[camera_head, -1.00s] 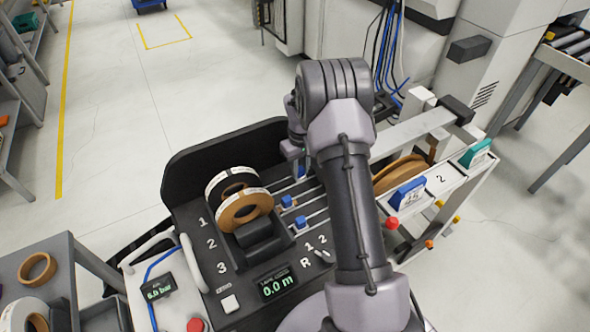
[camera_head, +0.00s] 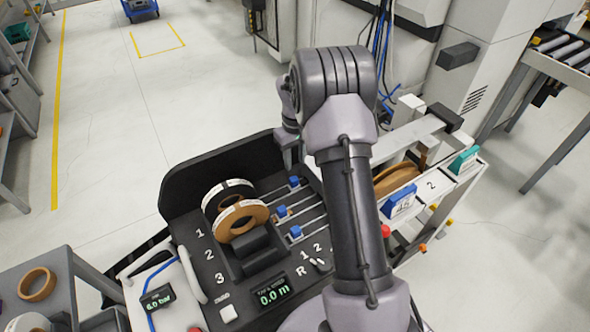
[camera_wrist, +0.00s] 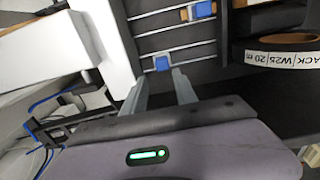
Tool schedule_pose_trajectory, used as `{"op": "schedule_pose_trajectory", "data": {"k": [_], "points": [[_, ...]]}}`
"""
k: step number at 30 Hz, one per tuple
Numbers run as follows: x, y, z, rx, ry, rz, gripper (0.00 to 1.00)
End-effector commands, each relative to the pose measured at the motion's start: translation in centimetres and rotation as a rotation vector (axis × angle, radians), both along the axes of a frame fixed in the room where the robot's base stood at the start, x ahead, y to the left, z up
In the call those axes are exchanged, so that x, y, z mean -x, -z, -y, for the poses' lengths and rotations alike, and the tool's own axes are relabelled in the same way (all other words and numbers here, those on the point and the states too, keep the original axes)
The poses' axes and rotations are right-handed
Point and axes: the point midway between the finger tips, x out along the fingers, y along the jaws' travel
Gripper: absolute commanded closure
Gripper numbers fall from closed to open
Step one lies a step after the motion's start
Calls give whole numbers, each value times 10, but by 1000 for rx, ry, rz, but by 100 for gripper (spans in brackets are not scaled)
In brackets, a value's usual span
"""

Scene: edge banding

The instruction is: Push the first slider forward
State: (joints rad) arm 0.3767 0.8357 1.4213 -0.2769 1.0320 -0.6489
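The machine panel carries several rails with blue sliders beside the tape reels. The first slider (camera_head: 295,181) is on the farthest rail; it also shows in the wrist view (camera_wrist: 162,63). The second slider (camera_head: 282,210) sits closer to the reels, and the third slider (camera_head: 296,232) is on the nearest rail. My gripper (camera_head: 291,158) is above the far end of the panel, its tips partly hidden by my arm. In the wrist view its two grey fingers (camera_wrist: 162,80) are apart, with the first slider showing between and just beyond the tips. Contact cannot be told.
A black reel (camera_head: 228,190) and a brown reel (camera_head: 243,220) stand left of the rails. A dark raised panel wall (camera_head: 225,165) runs behind them. A display (camera_head: 272,292) and switches lie in front. Blue and teal blocks stand on the right.

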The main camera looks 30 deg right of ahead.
Motion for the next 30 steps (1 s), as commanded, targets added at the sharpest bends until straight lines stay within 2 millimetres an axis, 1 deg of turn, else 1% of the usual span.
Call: {"op": "schedule_pose_trajectory", "data": {"k": [1,3,7,9,12,24,26,28,29,30], "points": [[-1,-22,0,1,1,3,65],[-1,-42,0,1,0,3,65],[0,-70,1,1,1,1,65],[0,-78,1,1,0,1,65],[0,-84,0,0,0,0,65],[0,-84,0,0,0,0,65],[1,-87,-2,0,2,5,65],[4,-105,-15,1,14,29,65],[8,-117,-24,1,26,48,65],[15,-139,-41,-1,44,80,65]]}}
